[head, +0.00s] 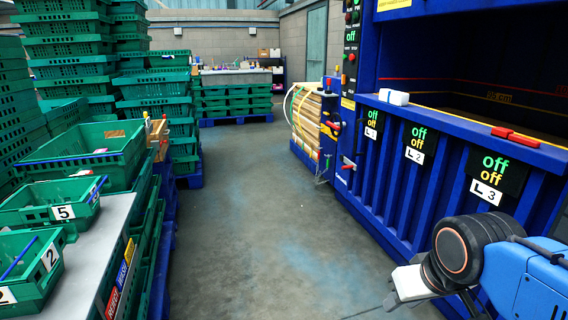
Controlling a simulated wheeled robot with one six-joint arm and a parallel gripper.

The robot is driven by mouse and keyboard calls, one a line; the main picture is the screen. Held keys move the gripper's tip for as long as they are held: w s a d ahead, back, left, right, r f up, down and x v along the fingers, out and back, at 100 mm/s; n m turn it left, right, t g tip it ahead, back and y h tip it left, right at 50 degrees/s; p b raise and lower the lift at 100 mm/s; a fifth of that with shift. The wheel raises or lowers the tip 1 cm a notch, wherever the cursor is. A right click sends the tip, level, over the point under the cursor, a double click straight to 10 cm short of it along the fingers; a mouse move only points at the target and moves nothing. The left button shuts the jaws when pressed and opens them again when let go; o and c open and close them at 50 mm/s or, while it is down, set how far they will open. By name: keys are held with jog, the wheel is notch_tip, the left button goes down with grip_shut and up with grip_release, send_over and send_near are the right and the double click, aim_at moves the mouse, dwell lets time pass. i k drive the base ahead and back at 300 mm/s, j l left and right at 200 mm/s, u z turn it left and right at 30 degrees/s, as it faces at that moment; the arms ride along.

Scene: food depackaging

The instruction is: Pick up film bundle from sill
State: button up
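My gripper (402,290) is at the lower right, low in front of the machine and well below and nearer than the bundle. It is apart from the sill.
A red object (515,136) lies further right on the sill. The machine's dark opening (490,65) is behind it. A pallet of strapped sheets (312,122) stands left of the machine. Green crates (155,85) and a grey bench (92,250) line the left. The floor (250,220) between is clear.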

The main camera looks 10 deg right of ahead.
aim_at(395, 97)
jog(key=i, duration=1.7)
jog(key=i+z, duration=0.15)
jog(key=i, duration=0.35)
jog(key=i+j+z, duration=0.1)
jog(key=i, duration=0.4)
jog(key=i+j+z, duration=0.15)
jog(key=i, duration=0.35)
